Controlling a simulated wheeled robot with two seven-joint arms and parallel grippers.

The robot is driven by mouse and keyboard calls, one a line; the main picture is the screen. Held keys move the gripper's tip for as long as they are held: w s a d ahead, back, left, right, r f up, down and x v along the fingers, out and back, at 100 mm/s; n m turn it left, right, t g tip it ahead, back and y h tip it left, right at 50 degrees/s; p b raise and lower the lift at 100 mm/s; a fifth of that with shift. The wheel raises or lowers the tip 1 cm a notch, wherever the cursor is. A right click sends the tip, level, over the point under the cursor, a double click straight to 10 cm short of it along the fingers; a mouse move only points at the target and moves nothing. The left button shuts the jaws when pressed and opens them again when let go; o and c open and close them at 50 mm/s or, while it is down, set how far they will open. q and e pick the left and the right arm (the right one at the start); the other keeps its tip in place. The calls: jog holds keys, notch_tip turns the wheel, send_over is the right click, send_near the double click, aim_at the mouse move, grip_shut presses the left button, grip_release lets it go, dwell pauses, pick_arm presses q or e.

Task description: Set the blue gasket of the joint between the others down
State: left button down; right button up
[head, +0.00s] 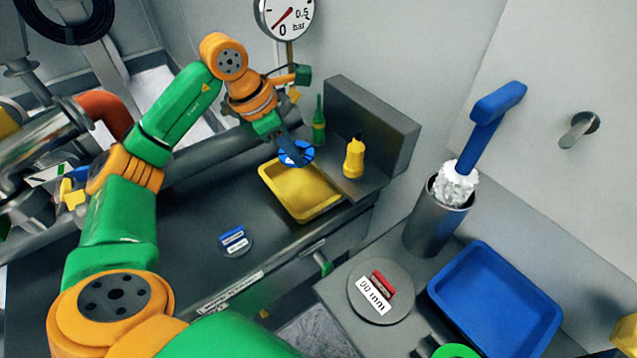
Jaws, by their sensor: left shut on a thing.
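My left gripper (291,146) is shut on the blue gasket (298,154), a small blue ring. It holds the gasket over the far edge of the yellow tray (318,212). I cannot tell whether the gasket touches the tray. No other gasket can be made out in the tray. Part of the metal pipework (45,145) shows at the left edge, and I cannot make out the joint there. My right gripper is not in view.
A yellow bottle (354,160) and a green bottle (319,128) stand behind the tray. A blue-labelled disc (236,242) lies on the dark bench. A blue tray (497,305), a brush (482,130) in a metal holder and a red-topped disc (381,292) are at right.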

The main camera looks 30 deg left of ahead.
pick_arm(q)
send_near(321, 191)
jog(key=f, duration=0.1)
jog(key=s+a+f, duration=0.1)
jog(key=f, duration=0.2)
jog(key=shift+s+a+f, duration=0.15)
jog(key=shift+f, duration=0.1)
jog(key=w+d+p, duration=0.3)
jog(key=shift+w+r, duration=0.15)
jog(key=shift+r, duration=0.15)
jog(key=shift+a+f+p, duration=0.1)
jog(key=shift+f+p, duration=0.3)
jog(key=shift+f, duration=0.55)
jog(key=shift+a, duration=0.1)
jog(key=c, duration=1.3)
grip_release()
jog(key=shift+f+b, duration=0.15)
jog(key=shift+b, duration=0.2)
jog(key=o, duration=0.4)
jog(key=shift+o, duration=0.2)
